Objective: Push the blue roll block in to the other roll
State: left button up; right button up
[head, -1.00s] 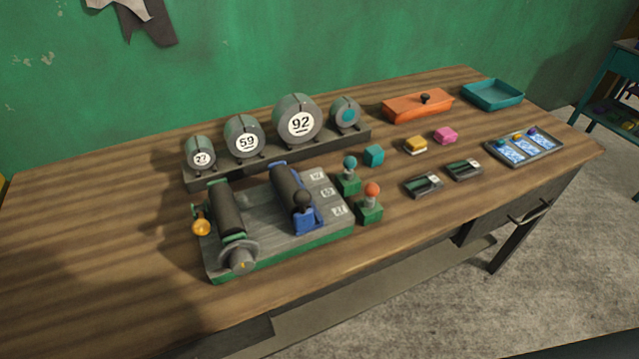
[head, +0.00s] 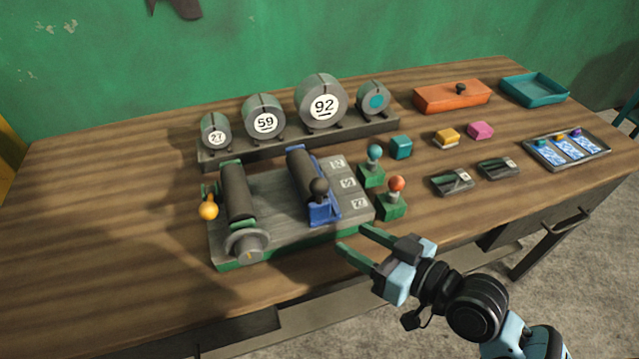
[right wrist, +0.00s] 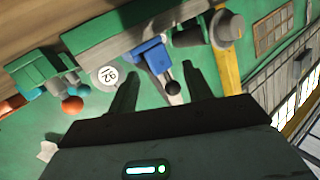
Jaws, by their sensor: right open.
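The blue roll block (head: 322,211) carries a dark roll (head: 299,172) and a black ball knob (head: 318,187). It sits on the right part of the grey-topped, green-sided machine (head: 270,217). The other roll (head: 237,190) is on the left in green mounts, with a clear gap between the two. My right gripper (head: 354,238) is open and empty, just off the machine's front right corner. In the right wrist view the blue block (right wrist: 150,56) and its knob (right wrist: 170,88) appear between the open fingers, apart from them. My left gripper is out of view.
Two green-based levers, with a teal ball (head: 375,152) and an orange ball (head: 397,183), stand close to the machine's right side. A rack of numbered cylinders (head: 321,102) stands behind. A grey handwheel (head: 247,244) is at the front left. The table left of the machine is clear.

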aim_at(327, 189)
jog(key=w+a+r+y, duration=0.1)
jog(key=w+a+r, duration=0.1)
jog(key=w+r, duration=0.1)
jog(key=w+a+r+n+y+p, duration=0.1)
jog(key=w+a+r, duration=0.2)
jog(key=shift+w+a+r, duration=0.25)
jog(key=shift+a, duration=0.1)
jog(key=shift+x, duration=0.75)
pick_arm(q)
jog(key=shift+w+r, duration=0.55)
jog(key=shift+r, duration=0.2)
pick_arm(e)
jog(key=shift+f, duration=0.1)
grip_shut()
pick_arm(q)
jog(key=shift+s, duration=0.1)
